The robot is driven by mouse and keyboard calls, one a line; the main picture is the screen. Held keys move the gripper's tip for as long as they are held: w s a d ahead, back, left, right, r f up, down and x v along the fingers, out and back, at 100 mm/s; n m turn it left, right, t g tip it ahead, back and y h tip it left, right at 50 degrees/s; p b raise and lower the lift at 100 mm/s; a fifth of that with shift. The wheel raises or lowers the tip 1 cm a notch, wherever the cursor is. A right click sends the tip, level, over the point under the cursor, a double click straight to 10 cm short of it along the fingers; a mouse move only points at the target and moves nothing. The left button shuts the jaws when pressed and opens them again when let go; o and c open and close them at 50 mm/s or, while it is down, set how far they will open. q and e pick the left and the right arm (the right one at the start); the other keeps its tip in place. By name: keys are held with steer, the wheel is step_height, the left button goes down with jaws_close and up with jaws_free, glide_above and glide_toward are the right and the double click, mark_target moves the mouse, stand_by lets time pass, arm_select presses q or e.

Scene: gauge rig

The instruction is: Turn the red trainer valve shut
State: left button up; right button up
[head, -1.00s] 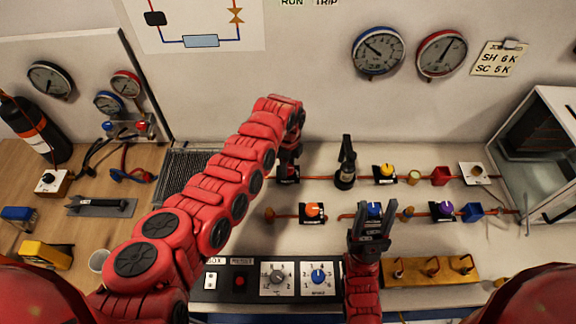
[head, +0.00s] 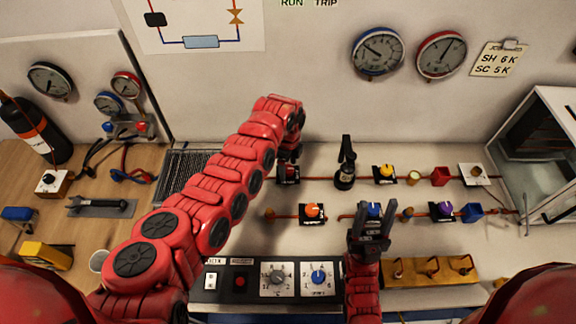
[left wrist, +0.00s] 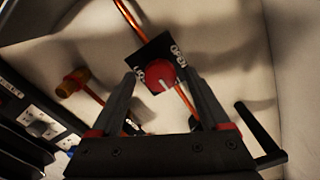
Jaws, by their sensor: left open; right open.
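The red trainer valve is a round red knob (left wrist: 158,74) with a pale pointer line on a black plate (left wrist: 150,54) with white lettering, set in a copper pipe. In the head view the valve (head: 287,175) is at the left of the back pipe row, partly hidden by my left arm. My left gripper (head: 293,157) is open just above and behind it. In the left wrist view its two dark fingers (left wrist: 162,88) stand apart on either side of the knob; I cannot tell whether they touch it. My right gripper (head: 372,218) is open and empty in front of the blue knob (head: 374,208).
A black-handled valve (head: 345,165) stands right of the red one; its dark handle reaches beside my left gripper in the wrist view (left wrist: 262,137). An orange knob (head: 313,211) is in the front row. A control panel (head: 258,280) and a yellow block (head: 428,271) lie nearer.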

arm_select(q)
step_height(320, 180, up, 13)
steer(key=p, duration=0.9)
step_height(320, 180, up, 4)
steer(key=b, duration=0.2)
glide_above(288, 168)
steer(key=shift+s, duration=0.1)
